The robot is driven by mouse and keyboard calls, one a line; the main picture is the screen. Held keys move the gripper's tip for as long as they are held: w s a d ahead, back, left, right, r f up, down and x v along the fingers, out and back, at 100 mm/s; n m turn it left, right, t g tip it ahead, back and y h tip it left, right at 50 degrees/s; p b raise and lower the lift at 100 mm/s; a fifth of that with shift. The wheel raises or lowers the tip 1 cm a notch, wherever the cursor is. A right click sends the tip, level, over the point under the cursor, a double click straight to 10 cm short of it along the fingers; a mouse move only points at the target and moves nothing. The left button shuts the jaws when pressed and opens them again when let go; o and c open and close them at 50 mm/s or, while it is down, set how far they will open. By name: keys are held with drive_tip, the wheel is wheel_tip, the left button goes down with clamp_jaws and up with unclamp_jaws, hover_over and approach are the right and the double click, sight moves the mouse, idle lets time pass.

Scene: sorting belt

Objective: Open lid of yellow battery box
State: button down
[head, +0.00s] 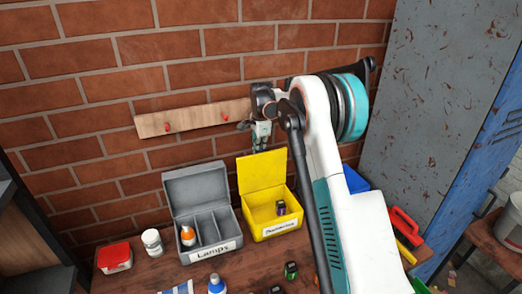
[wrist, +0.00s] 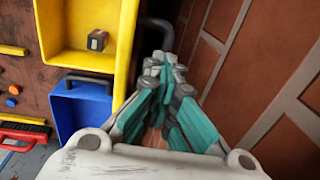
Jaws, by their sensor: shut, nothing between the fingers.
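The yellow battery box (head: 272,229) stands on the table with its lid (head: 262,170) raised and leaning back, so the inside shows. A small dark battery block (head: 281,207) lies in it. In the wrist view the yellow box (wrist: 66,58) is at the upper left with the same block (wrist: 97,40) inside. My gripper (head: 262,147) is shut and empty, just above and behind the top edge of the raised lid. Its teal-padded fingers (wrist: 165,62) also show in the wrist view, to the right of the box.
A grey lamps box (head: 209,228) with an open lid stands left of the yellow box. A blue bin (wrist: 82,108) is beside it on the other side. The brick wall (head: 90,120) and a wooden peg rail (head: 190,118) are close behind my gripper.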

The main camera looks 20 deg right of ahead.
drive_tip(key=c, duration=2.4)
unclamp_jaws()
drive_tip(key=shift+s+a+f, duration=0.1)
drive_tip(key=shift+s+f, duration=0.25)
drive_tip(key=shift+f, duration=0.45)
drive_tip(key=c, duration=1.7)
unclamp_jaws()
drive_tip(key=shift+w+f, duration=0.35)
drive_tip(key=shift+w, duration=0.15)
drive_tip(key=shift+s+r, duration=0.25)
drive_tip(key=shift+r, duration=0.1)
drive_tip(key=shift+w+r, duration=0.1)
drive_tip(key=shift+w, duration=0.05)
drive_tip(key=shift+r, duration=0.35)
drive_tip(key=r, duration=0.7)
drive_tip(key=s+r, duration=0.1)
drive_tip(key=r, duration=0.3)
drive_tip(key=shift+s+r, duration=0.1)
